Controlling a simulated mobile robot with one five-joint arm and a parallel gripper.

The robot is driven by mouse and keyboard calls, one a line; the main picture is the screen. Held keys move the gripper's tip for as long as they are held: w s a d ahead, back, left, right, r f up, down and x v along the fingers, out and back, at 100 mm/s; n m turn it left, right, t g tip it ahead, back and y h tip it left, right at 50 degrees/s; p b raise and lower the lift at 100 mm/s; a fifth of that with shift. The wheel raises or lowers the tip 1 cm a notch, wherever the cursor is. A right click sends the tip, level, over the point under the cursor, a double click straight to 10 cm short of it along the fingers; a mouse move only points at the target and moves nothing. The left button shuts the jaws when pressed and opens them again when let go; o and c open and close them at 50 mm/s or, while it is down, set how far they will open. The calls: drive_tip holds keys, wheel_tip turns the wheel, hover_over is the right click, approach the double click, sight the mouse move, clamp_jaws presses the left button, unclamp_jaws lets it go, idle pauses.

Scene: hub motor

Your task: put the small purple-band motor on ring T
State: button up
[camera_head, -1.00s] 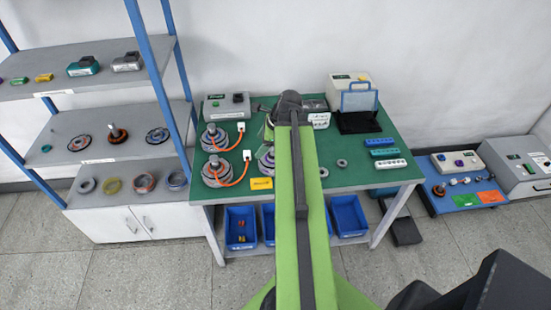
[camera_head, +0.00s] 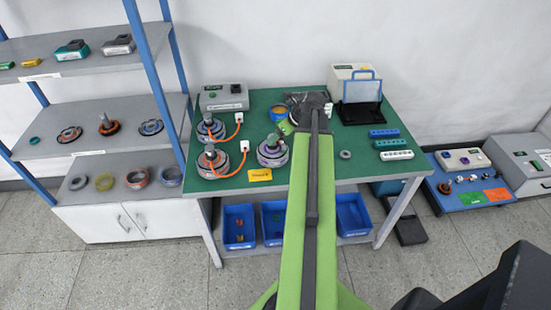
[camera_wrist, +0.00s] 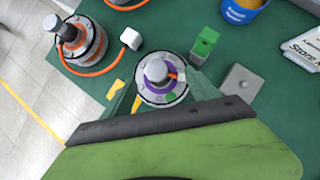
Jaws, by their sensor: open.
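The small motor with a purple band (camera_head: 272,151) stands upright on the green bench, left of my arm. In the wrist view the purple-band motor (camera_wrist: 160,78) shows its grey top post and round base. My gripper (camera_wrist: 160,94) is open, with its fingers seen low on either side of the motor in that view. Whether they touch it I cannot tell. In the head view my arm's end (camera_head: 307,108) hides the fingers.
Two orange-cabled motors (camera_head: 211,128) (camera_head: 213,161) stand left on the bench. A green block (camera_wrist: 205,42) and grey plate (camera_wrist: 241,82) lie near the purple-band motor. Blue bins (camera_head: 239,226) sit below. A blue shelf post (camera_head: 157,80) stands left of the bench.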

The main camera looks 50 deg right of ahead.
sight(273, 147)
drive_tip(key=shift+w+f, duration=0.2)
drive_tip(key=shift+f, duration=0.1)
drive_tip(key=b+x, duration=0.5)
drive_tip(key=shift+s+a+f, duration=0.2)
drive_tip(key=shift+s+f, duration=0.1)
drive_tip(key=shift+w, duration=0.15)
drive_tip(key=shift+r, duration=0.15)
clamp_jaws()
